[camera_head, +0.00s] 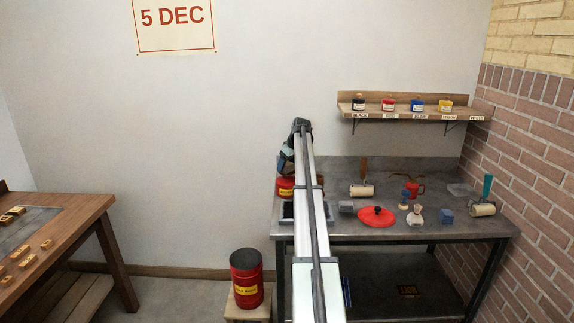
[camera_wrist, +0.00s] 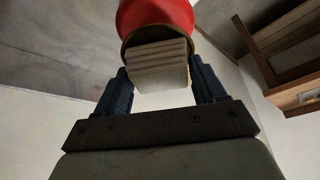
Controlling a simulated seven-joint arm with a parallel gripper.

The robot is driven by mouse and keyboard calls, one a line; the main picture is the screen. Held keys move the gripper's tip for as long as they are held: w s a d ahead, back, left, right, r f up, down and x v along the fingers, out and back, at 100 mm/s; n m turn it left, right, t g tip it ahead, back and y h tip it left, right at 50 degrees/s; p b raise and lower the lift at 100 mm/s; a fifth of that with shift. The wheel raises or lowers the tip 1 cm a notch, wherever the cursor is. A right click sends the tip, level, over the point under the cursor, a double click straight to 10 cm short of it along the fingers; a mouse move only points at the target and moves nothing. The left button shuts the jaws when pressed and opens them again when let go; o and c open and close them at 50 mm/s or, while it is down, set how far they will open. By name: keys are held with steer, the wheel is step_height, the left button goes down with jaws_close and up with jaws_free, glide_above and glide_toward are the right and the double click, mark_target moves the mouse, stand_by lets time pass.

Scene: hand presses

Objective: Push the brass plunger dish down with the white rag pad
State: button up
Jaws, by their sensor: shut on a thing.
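The white rag pad (camera_wrist: 157,68), a stack of pale folded layers, is between the two dark fingers of my gripper (camera_wrist: 160,84) in the wrist view. My gripper is shut on it. Just beyond the pad is the red plunger can (camera_wrist: 155,14), with a brass-coloured rim (camera_wrist: 128,45) of its dish showing around the pad. The pad overlaps the dish in this view; I cannot tell whether it presses on it. In the head view the red can (camera_head: 285,187) stands at the bench's left end, partly hidden by my arm.
A shelf (camera_head: 410,112) with ink jars is above. A red waste bin (camera_head: 246,278) stands left of the bench.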

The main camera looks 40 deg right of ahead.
mark_target(287, 163)
steer(key=shift+f, duration=0.7)
stand_by(1.7)
steer(key=shift+r, duration=3.55)
